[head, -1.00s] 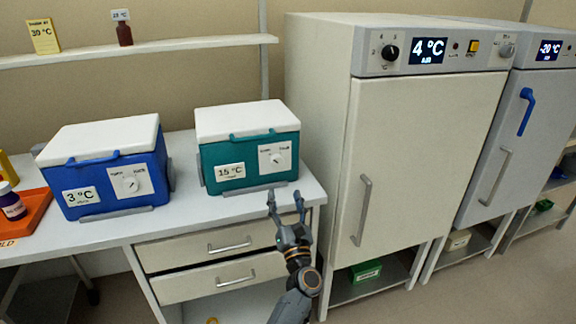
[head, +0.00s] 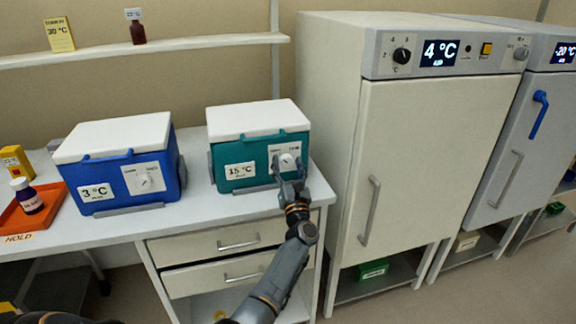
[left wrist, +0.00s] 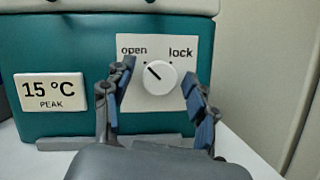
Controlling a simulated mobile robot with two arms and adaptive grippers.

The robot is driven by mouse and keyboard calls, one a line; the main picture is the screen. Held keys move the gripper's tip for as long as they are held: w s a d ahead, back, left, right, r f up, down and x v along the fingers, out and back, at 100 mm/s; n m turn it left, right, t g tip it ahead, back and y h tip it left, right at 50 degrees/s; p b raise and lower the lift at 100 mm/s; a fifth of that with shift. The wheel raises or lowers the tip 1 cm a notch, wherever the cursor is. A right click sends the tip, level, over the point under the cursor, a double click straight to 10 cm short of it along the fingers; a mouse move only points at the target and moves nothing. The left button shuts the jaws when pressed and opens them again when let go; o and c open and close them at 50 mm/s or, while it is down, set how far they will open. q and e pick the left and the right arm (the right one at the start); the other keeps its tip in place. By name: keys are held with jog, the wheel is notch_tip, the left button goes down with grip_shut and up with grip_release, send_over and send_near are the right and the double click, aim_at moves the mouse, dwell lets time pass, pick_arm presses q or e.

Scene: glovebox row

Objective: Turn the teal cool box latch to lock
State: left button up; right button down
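The teal cool box (head: 228,157) with a white lid stands at the right end of the bench. Its front has a "15 °C PEAK" label and a white latch plate marked "open" and "lock". The round white latch knob (left wrist: 160,78) has its pointer line towards the upper left, on the "open" side. My left gripper (head: 289,174) is in front of the latch. In the left wrist view, its fingers (left wrist: 160,90) are apart, one on each side of the knob, with visible gaps to it. My right gripper is not in view.
A blue cool box (head: 118,180) labelled 3 °C stands to the left. An orange tray (head: 58,207) with a bottle lies further left. Drawers (head: 220,272) are below the bench. A tall white cabinet (head: 425,160) reading 4 °C stands close on the right.

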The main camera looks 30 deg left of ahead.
pick_arm(q)
jog(key=c, duration=1.1)
jog(key=shift+o, duration=0.2)
jog(key=shift+m+h, duration=0.4)
jog(key=shift+m, duration=0.2)
jog(key=m+h+p, duration=0.1)
jog(key=m+t+p, duration=0.1)
jog(key=m, duration=0.1)
jog(key=m+h+p, duration=0.1)
jog(key=m, duration=0.1)
jog(key=shift+s+r+h, duration=0.1)
jog(key=shift+r+h, duration=0.2)
jog(key=m+h+p, duration=0.1)
jog(key=m+p, duration=0.3)
jog(key=m+g+h+p, duration=0.1)
jog(key=m+p, duration=0.3)
jog(key=p, duration=0.1)
jog(key=m+h+p, duration=0.2)
jog(key=m+p, duration=0.2)
jog(key=p, duration=0.1)
jog(key=shift+r+m+g, duration=0.2)
jog(key=shift+m+g, duration=0.1)
jog(key=shift+f+m+p, duration=0.1)
jog(key=shift+m+p, duration=0.6)
jog(key=shift+p, duration=0.35)
jog(key=shift+f+m+g+p, duration=0.15)
jog(key=shift+m+g+p, duration=0.15)
jog(key=shift+g+p, duration=0.1)
